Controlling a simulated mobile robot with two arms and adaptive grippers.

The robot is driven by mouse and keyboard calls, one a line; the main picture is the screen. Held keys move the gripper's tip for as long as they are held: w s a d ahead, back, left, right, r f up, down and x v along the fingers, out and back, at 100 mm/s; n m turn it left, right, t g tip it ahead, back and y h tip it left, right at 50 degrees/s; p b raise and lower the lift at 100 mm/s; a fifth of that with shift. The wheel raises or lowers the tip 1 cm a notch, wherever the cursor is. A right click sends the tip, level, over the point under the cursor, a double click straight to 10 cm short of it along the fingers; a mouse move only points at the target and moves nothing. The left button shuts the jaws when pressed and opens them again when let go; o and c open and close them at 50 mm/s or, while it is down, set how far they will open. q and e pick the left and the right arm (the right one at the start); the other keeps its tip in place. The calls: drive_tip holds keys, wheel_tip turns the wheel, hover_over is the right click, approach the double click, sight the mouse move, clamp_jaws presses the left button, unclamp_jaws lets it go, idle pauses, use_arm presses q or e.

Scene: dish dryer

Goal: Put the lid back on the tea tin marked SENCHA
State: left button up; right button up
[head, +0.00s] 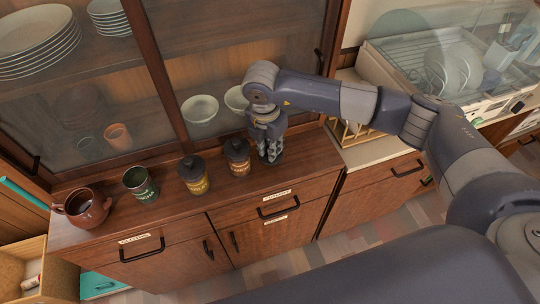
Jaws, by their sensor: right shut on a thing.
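The green tea tin (140,184) stands upright on the wooden counter, with its top open and no lid on it. Its label is small, but it appears to be the SENCHA tin. A yellow tin (194,176) and an orange-brown tin (238,158) stand to its right, each with a dark lid on. My right gripper (272,156) points down at the counter just right of the orange-brown tin. It is shut on a dark thing, seemingly the loose lid, mostly hidden by the fingers. My left gripper is not in view.
A brown mug or teapot (85,208) stands left of the green tin. Behind the counter is a glass-fronted cabinet with plates (38,42) and bowls (200,109). A dish dryer (455,70) stands at the right. The counter's front strip is clear.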

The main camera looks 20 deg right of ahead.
drive_tip(key=s+d+r+b, duration=0.1)
drive_tip(key=s+d+b, duration=0.3)
drive_tip(key=s+d, duration=0.5)
drive_tip(key=shift+s+d, duration=0.35)
drive_tip(key=shift+d, duration=1.55)
